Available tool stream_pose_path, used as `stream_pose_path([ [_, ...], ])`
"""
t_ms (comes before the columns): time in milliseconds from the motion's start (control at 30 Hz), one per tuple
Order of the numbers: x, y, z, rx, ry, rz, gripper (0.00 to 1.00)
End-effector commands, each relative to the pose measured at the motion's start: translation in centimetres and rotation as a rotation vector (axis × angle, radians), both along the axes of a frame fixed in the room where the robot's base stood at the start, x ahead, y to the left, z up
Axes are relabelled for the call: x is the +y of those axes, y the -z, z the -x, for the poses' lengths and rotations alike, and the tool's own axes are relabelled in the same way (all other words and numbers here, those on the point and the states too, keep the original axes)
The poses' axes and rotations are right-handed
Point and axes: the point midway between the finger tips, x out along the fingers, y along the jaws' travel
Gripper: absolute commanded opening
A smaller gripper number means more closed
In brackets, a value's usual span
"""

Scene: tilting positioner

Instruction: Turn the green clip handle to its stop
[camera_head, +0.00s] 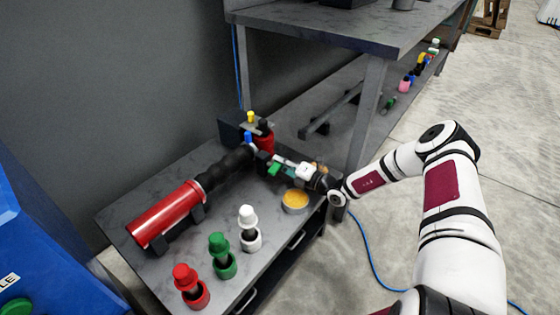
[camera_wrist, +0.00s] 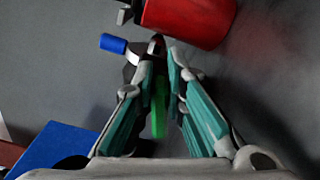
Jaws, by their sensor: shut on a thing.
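The green clip handle (camera_wrist: 158,112) shows as a bright green bar between the teal fingers of my gripper (camera_wrist: 165,60) in the wrist view. In the head view the green handle (camera_head: 274,170) shows as a small green patch at the fingers of my gripper (camera_head: 272,160). My gripper is shut on it, with its tips close to the red end piece (camera_wrist: 190,15) of the positioner. The fingers hide part of the handle and its pivot. A blue handle (camera_wrist: 113,43) sticks out left of the fingertips; it also shows in the head view (camera_head: 248,137).
A red cylinder (camera_head: 165,214) with a black sleeve lies along the dark bench (camera_head: 150,180). Red (camera_head: 186,280), green (camera_head: 219,247) and white (camera_head: 248,219) capped pieces stand in front. A round container with yellow contents (camera_head: 295,198) sits below my wrist. A yellow-tipped part (camera_head: 250,117) rises behind.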

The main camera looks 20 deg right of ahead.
Motion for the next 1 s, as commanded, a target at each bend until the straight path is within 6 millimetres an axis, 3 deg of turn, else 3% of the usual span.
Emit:
stream_pose_path([
  [400,-0.15,0.66,-0.02,0.117,0.001,-0.157,0.00],
  [967,-0.18,0.75,-0.03,0.134,0.001,-0.180,0.00],
  [1000,-0.18,0.75,-0.03,0.134,0.001,-0.180,0.16],
])
